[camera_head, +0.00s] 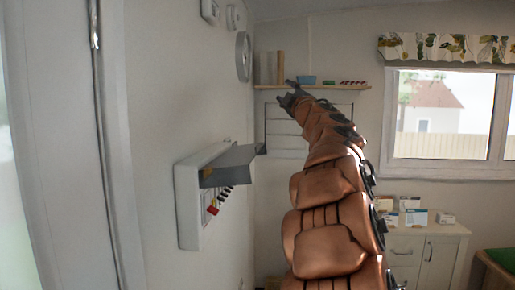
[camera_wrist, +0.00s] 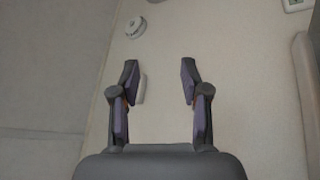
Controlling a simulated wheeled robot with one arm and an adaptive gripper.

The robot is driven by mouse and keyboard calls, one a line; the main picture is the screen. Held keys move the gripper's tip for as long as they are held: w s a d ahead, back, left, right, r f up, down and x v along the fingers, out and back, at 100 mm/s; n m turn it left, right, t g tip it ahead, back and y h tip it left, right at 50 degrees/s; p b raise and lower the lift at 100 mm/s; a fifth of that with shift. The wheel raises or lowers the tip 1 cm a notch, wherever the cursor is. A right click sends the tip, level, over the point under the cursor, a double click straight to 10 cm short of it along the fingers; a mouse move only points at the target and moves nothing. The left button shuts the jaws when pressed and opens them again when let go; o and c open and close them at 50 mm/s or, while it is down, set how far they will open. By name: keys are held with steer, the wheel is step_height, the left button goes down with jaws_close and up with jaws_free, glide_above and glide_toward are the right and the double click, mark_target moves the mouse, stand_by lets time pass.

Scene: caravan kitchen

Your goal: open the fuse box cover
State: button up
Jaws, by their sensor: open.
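The fuse box (camera_head: 188,212) is a white box on the left wall in the head view. Its grey cover (camera_head: 230,164) is swung up and sticks out roughly level from the top, so the inside with red and dark switches shows below it. My gripper (camera_head: 286,94) is above and to the right of the cover in the picture, apart from it. In the wrist view my gripper (camera_wrist: 160,82) is open with nothing between its fingers. The fuse box cannot be made out in the wrist view.
A wall shelf (camera_head: 320,87) holds a blue bowl (camera_head: 306,80) and other items behind my gripper. A round clock-like disc (camera_head: 243,57) hangs on the left wall. A cabinet (camera_head: 425,250) with small boxes stands under the window. The wrist view shows a round white fixture (camera_wrist: 136,27).

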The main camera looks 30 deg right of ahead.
steer(key=w+a+f+n+y, duration=0.1)
steer(key=w+f+n+y, duration=0.1)
steer(key=n+y, duration=0.4)
steer(key=n+g+y, duration=0.7)
steer(key=n, duration=0.1)
glide_toward(258, 147)
steer(key=w, duration=0.3)
steer(key=p+x, duration=0.1)
steer(key=x, duration=0.2)
steer(key=p+x, duration=0.2)
steer(key=x, duration=0.1)
steer(key=shift+w+a+f, duration=0.2)
steer(key=shift+a+f, duration=0.05)
steer(key=shift+a, duration=0.25)
steer(key=shift+w+a+f, duration=0.2)
steer(key=shift+w, duration=0.3)
steer(key=shift+c, duration=0.2)
jaws_close()
